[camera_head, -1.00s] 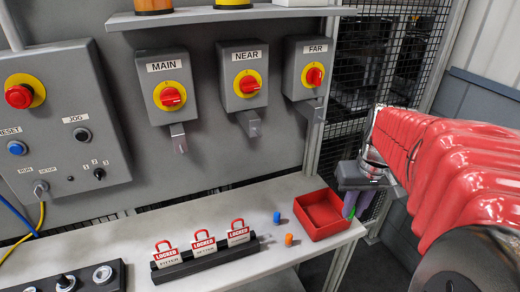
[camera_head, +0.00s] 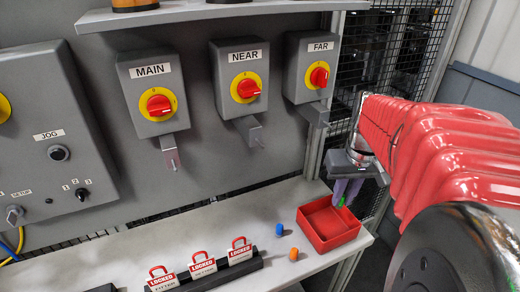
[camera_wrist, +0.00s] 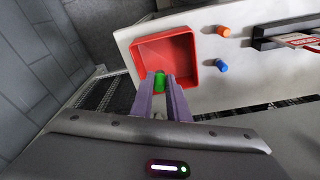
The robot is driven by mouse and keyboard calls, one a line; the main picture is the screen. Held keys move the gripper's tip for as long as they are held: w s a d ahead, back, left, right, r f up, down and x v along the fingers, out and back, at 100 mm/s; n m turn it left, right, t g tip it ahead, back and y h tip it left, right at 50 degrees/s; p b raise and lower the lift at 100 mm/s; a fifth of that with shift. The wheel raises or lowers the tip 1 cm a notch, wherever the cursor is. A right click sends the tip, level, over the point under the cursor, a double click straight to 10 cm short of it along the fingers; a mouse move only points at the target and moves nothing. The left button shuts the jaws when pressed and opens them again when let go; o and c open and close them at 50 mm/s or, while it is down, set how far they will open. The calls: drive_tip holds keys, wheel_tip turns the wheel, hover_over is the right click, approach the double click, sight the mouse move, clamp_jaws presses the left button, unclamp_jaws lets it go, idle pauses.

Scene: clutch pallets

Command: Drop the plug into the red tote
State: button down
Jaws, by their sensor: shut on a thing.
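A small green plug (camera_wrist: 159,79) is between the fingertips of my gripper (camera_wrist: 160,86), which is shut on it. Most of the plug is hidden by the purple fingers; a bit of green also shows in the head view (camera_head: 341,202). The square red tote (camera_head: 338,241) stands at the right end of the bench. My gripper (camera_head: 342,197) points down over the tote's back right part in the head view. In the wrist view the plug appears against the near side of the tote (camera_wrist: 140,42). The tote looks empty.
A blue plug (camera_head: 279,230) and an orange plug (camera_head: 293,254) stand on the bench (camera_head: 215,222) left of the tote. A black rack (camera_head: 215,278) with red-and-white padlock tags is further left. Switch boxes (camera_head: 312,68) hang on the panel behind. Wire mesh is behind my arm.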

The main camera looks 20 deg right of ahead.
drive_tip(key=shift+f, duration=3)
drive_tip(key=c, duration=1.6)
unclamp_jaws()
drive_tip(key=shift+c, duration=0.2)
wheel_tip(320, 180, up, 14)
drive_tip(key=s, duration=0.2)
drive_tip(key=shift+a+f, duration=0.2)
drive_tip(key=shift+a, duration=0.2)
